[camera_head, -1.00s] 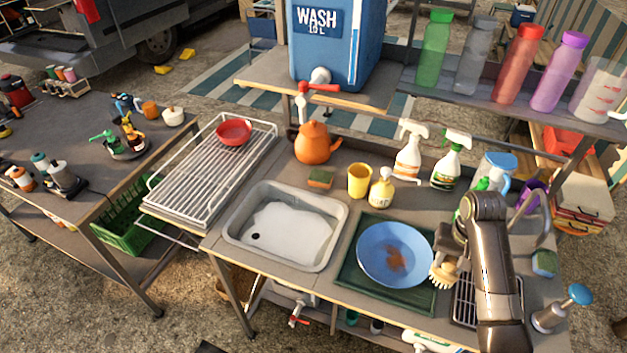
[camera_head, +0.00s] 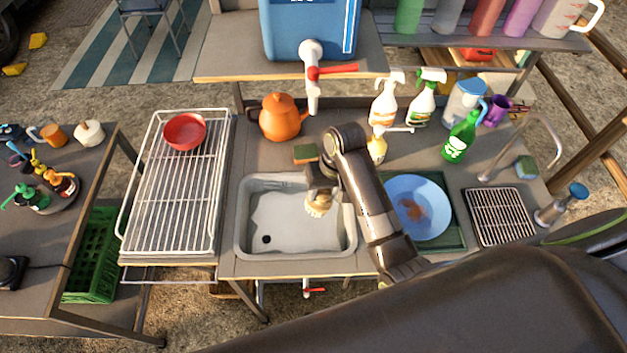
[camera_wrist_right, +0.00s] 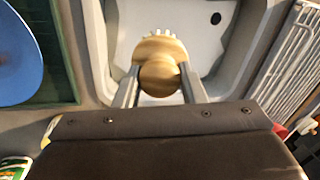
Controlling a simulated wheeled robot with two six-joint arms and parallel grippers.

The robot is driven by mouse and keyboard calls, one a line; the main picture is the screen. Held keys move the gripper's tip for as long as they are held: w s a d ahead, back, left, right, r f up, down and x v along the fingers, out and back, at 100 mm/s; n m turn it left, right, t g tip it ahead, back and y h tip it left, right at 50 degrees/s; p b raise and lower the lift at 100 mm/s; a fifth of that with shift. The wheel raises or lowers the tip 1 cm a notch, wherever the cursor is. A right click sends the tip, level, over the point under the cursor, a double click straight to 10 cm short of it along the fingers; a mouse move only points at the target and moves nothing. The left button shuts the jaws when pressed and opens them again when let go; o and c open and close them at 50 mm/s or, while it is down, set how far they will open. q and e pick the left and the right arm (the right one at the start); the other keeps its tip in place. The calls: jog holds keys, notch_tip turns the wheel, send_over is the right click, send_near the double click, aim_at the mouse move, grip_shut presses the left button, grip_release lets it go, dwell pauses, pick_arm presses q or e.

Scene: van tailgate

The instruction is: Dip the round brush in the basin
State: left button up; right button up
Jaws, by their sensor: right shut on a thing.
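My right gripper (camera_head: 319,187) is shut on the round brush (camera_head: 318,206), which has a wooden head and pale bristles. It holds the brush over the right part of the basin (camera_head: 250,247), bristles pointing down. In the right wrist view the brush (camera_wrist_right: 158,66) sits between the two fingers (camera_wrist_right: 158,90), with the basin (camera_wrist_right: 213,55) beyond it. The basin is a grey sink with a whitish floor and a dark drain hole. I cannot tell whether the bristles touch what is in the basin. My left gripper is not in view.
A wire rack (camera_head: 170,215) with a red bowl (camera_head: 184,131) stands left. An orange kettle (camera_head: 283,117), a sponge (camera_head: 305,153) and spray bottles (camera_head: 384,103) stand behind.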

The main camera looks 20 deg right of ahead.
aim_at(321, 200)
jog(key=shift+s+a+r+p, duration=0.3)
jog(key=shift+s+a+r, duration=0.1)
jog(key=shift+a+r, duration=0.2)
jog(key=shift+s+r, duration=0.1)
jog(key=shift+s, duration=0.1)
jog(key=shift+s+y, duration=0.1)
jog(key=shift+y, duration=0.2)
jog(key=shift+d+f, duration=0.15)
jog(key=shift+f, duration=0.6)
jog(key=shift+x, duration=1.2)
pick_arm(q)
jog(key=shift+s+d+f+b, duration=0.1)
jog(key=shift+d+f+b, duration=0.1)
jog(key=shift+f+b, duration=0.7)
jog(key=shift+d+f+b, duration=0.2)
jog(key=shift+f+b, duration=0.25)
jog(key=shift+b, duration=0.85)
pick_arm(e)
jog(key=shift+d+f, duration=0.15)
jog(key=shift+f, duration=5.2)
